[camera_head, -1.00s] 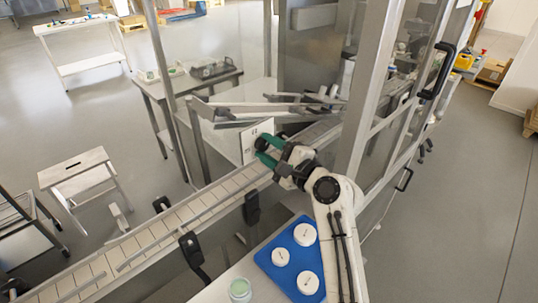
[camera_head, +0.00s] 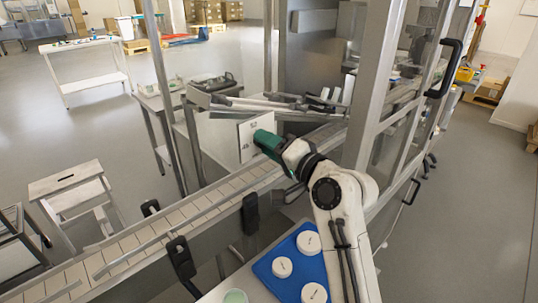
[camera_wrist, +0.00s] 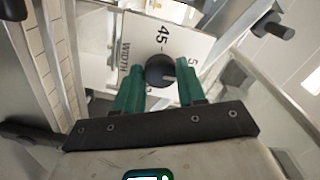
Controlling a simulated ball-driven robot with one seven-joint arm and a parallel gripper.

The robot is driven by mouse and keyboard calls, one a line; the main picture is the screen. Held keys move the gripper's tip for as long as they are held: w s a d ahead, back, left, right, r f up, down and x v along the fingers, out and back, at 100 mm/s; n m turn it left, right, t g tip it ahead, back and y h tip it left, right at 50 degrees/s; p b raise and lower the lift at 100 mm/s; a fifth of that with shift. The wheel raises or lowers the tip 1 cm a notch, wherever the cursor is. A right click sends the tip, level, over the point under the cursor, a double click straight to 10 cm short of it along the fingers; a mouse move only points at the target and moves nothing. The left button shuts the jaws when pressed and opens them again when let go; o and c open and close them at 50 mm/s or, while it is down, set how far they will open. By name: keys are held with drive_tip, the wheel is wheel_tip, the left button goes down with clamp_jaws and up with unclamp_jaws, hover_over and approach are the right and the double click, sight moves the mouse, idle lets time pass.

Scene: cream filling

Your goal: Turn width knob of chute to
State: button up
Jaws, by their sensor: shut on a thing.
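The width knob (camera_wrist: 160,72) is a round dark knob on a white plate (camera_wrist: 120,38) marked "WIDTH" with numbers such as 45, in the wrist view. My gripper (camera_wrist: 160,84) has green fingers, one on each side of the knob, and is shut on it. In the head view my gripper (camera_head: 262,140) is up against the right part of the white plate (camera_head: 246,138), and the knob is hidden behind the fingers. The chute (camera_head: 262,104) runs in grey metal behind and above the plate.
A conveyor (camera_head: 150,233) with a rail runs below the plate. A metal frame post (camera_head: 372,90) stands close to the right of my arm.

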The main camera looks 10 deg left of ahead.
drive_tip(key=shift+w+d+f+n+b, duration=0.1)
drive_tip(key=shift+f+n+b, duration=0.05)
drive_tip(key=shift+n+b, duration=4.15)
drive_tip(key=shift+w+d+f+n+b, duration=0.15)
drive_tip(key=shift+n+b, duration=3)
drive_tip(key=shift+n, duration=2.25)
drive_tip(key=shift+a, duration=0.15)
drive_tip(key=o, duration=1.1)
drive_tip(key=shift+r, duration=0.2)
drive_tip(key=shift+c, duration=0.2)
